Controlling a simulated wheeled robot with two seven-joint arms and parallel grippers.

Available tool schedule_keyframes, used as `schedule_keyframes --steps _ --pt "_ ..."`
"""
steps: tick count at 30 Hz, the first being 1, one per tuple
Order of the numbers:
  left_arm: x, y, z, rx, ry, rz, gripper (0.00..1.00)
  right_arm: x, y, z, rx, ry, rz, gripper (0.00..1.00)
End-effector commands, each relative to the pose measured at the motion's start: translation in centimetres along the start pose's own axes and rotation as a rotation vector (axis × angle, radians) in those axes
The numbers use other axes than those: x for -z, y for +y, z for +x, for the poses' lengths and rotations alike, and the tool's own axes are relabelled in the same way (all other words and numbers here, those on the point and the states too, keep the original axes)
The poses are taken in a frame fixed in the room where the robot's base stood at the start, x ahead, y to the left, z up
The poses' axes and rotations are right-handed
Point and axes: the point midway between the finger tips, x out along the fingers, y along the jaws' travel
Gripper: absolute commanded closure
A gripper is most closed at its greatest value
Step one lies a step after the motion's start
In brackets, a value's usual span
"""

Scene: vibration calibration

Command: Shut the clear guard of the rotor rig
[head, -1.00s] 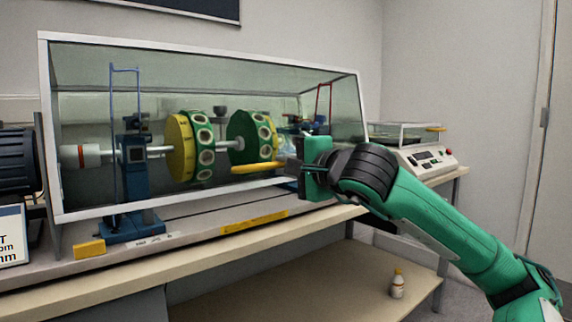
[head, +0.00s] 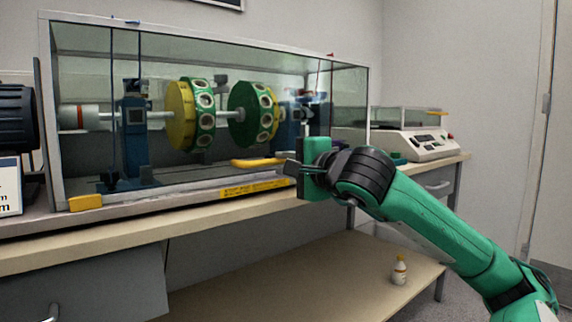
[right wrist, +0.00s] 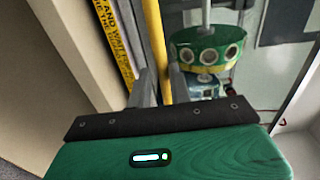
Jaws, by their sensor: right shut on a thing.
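The rotor rig's clear guard (head: 48,120) is a see-through box with a pale frame, over a shaft carrying two green-and-yellow rotor discs (head: 190,112). Its front lower edge is down close to the rig's base; I cannot tell whether they touch. A yellow handle (head: 256,162) sticks out at the front bottom of the guard. My right gripper (head: 290,167) is shut on this handle. In the right wrist view the yellow bar (right wrist: 154,40) runs between the two fingers (right wrist: 162,88). My left gripper is not in view.
The rig stands on a long bench (head: 130,232) with a yellow warning label (head: 253,188) on its base. A dark motor (head: 16,122) is at the left. A pale instrument (head: 425,143) stands right of the guard. A small bottle (head: 399,271) is on the lower shelf.

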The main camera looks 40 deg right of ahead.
Motion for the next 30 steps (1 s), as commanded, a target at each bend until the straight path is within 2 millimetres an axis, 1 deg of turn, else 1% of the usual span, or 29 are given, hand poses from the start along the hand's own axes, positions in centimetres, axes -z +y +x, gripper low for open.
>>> schedule_keyframes --steps 1,8,9,11,30 --pt "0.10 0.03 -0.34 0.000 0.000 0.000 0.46 -0.65 2.26 0.47 -0.051 -0.011 -0.003 1.00" --pt "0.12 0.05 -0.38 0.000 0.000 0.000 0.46 -0.67 2.31 0.47 -0.051 -0.011 -0.003 1.00" --pt "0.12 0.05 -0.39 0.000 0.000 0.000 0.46 -0.68 2.31 0.48 -0.051 -0.011 -0.003 0.75" --pt "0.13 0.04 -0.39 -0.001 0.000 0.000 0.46 -0.67 2.33 0.51 -0.051 -0.011 -0.003 0.65" --pt "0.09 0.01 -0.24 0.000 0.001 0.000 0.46 -0.44 2.08 0.59 -0.050 -0.007 0.000 0.65"
